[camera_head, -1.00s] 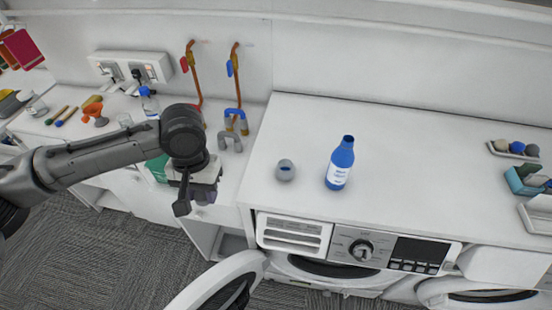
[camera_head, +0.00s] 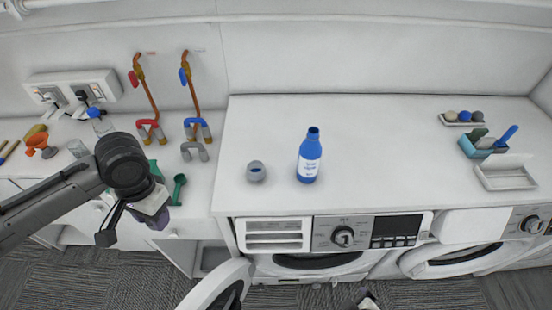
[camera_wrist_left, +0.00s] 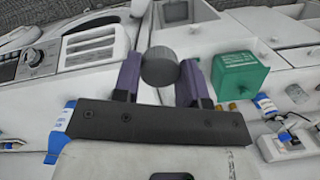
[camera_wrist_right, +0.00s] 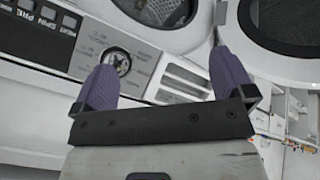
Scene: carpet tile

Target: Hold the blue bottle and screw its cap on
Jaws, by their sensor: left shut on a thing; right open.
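The blue bottle (camera_head: 309,158) stands upright on the white counter, its dark mouth open and a white label on its front. Part of a blue bottle (camera_wrist_left: 58,128) shows at the left of the left wrist view, mostly behind my gripper. My left gripper (camera_head: 157,212) is left of the bottle, over the front of the lower left worktop. In the left wrist view its purple fingers are shut on a round dark grey cap (camera_wrist_left: 160,66). My right gripper (camera_wrist_right: 165,85) is open and empty, facing the washing machine front; a bit of it (camera_head: 366,299) shows at the head view's bottom edge.
A grey hollow round piece (camera_head: 256,172) stands left of the bottle. Trays with stones (camera_head: 462,118) and blue-green items (camera_head: 484,146) lie at the counter's right. An open washer door (camera_head: 215,285) juts out below.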

